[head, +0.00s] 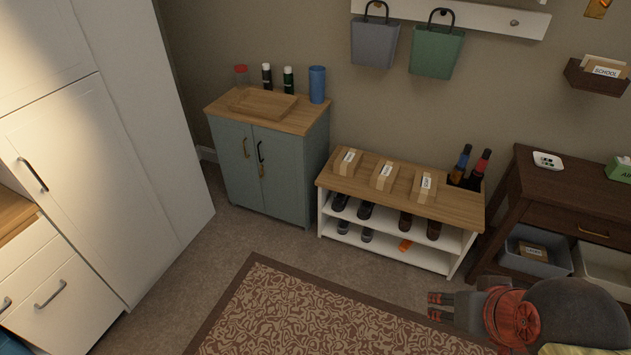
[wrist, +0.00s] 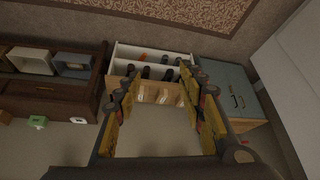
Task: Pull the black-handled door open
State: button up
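A blue-grey two-door cabinet (head: 288,185) with a wooden top stands against the wall. Its right door (head: 282,173) carries the black handle (head: 260,151), with a small brass-coloured piece just below it. Its left door (head: 232,165) has a brass-coloured handle (head: 246,147). Both doors look shut. In the wrist view the cabinet (wrist: 222,75) appears upside down at right, beyond the fingers. My gripper (head: 436,306) is at lower right in the head view, well apart from the cabinet. In the wrist view its fingers (wrist: 158,92) are spread wide with nothing between them.
A shoe bench (head: 460,207) with parcels and bottles stands right of the cabinet. A dark side table (head: 520,190) is farther right. A tall white wardrobe (head: 150,150), also dark-handled, is at left. Carpet and a patterned rug (head: 290,310) lie clear in front.

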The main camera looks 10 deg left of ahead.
aim_at(281, 154)
jog(key=i+j, duration=0.3)
jog(key=i, duration=0.2)
jog(key=i+j+u, duration=0.1)
jog(key=i+j, duration=0.25)
jog(key=i, duration=0.15)
jog(key=i+j, duration=0.25)
jog(key=i, duration=0.25)
jog(key=i+j, duration=0.25)
jog(key=i, duration=0.3)
jog(key=i+j+u, duration=0.1)
jog(key=i+j, duration=0.2)
jog(key=i, duration=0.2)
jog(key=i+j, duration=0.25)
jog(key=i, duration=0.25)
